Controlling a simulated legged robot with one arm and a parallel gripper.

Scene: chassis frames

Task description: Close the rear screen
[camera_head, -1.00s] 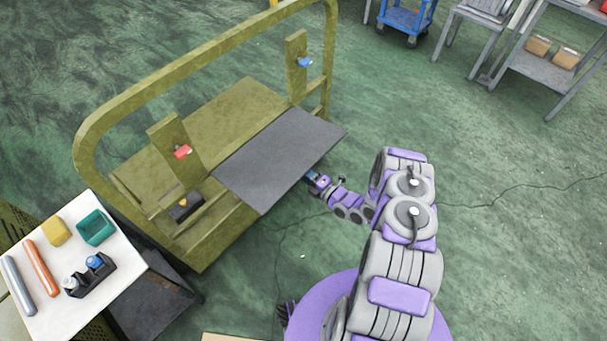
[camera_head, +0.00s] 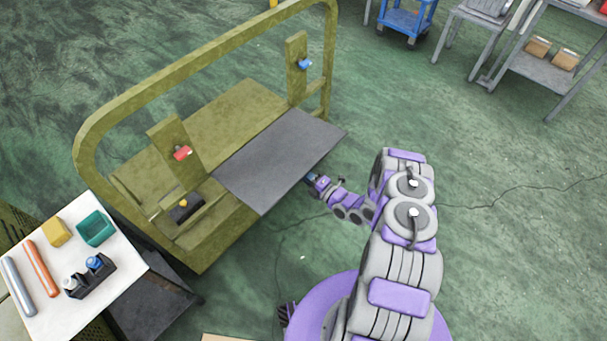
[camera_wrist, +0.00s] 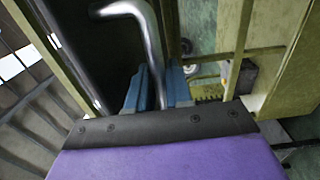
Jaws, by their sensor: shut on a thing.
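The rear screen appears to be the flat dark grey panel (camera_head: 280,160) that lies out nearly level from the olive chassis frame (camera_head: 225,115). My gripper (camera_head: 311,179) is low at the panel's right edge, partly hidden by it. In the wrist view my gripper's blue fingers (camera_wrist: 157,80) are closed around a bent silver metal handle (camera_wrist: 152,40). A dark surface (camera_wrist: 100,60) fills the view beside the handle. How the handle joins the panel is hidden in the head view.
A red clip (camera_head: 182,153) and a blue clip (camera_head: 305,64) sit on the frame's upright posts. A white-topped table (camera_head: 70,210) with tools stands at lower left. A blue cart (camera_head: 405,20) and grey shelves (camera_head: 540,75) stand far back. Floor to the right is open.

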